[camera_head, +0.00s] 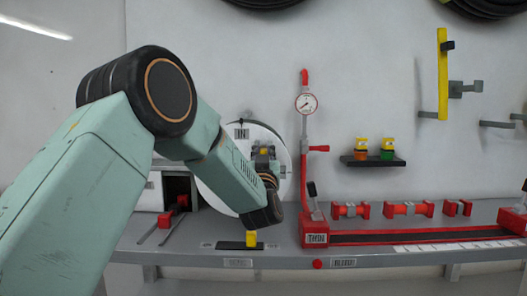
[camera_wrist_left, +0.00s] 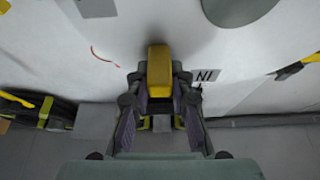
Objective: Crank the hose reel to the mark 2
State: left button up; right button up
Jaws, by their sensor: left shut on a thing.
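The hose reel (camera_head: 212,190) is a large white disc standing upright at the back wall, behind my left arm. A label reading "IN" (camera_head: 241,133) sits near its top and also shows in the left wrist view (camera_wrist_left: 206,75). My left gripper (camera_head: 264,158) is in front of the disc. It is shut on the yellow crank handle (camera_wrist_left: 160,70), which lies between its two fingers in the left wrist view. Much of the disc is hidden by my arm, and I cannot make out a mark 2. My right gripper is not in view.
Below the reel, a yellow peg (camera_head: 251,240) stands on the grey bench (camera_head: 200,255). A red stand with a gauge (camera_head: 306,103) rises just right of the reel. A small shelf (camera_head: 372,161) holds yellow-topped pieces. Red fittings (camera_head: 409,209) lie farther right.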

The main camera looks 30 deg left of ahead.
pick_arm(q)
grip_shut()
notch_tip(320, 180, down, 13)
jog(key=m+g+h+p, duration=0.1)
jog(key=m+h+p, duration=0.8)
jog(key=m+p, duration=0.8)
jog(key=shift+w+d+m, duration=0.25)
jog(key=shift+d+m, duration=0.15)
jog(key=shift+m, duration=2.3)
jog(key=o, duration=0.9)
grip_release()
jog(key=shift+c, duration=0.2)
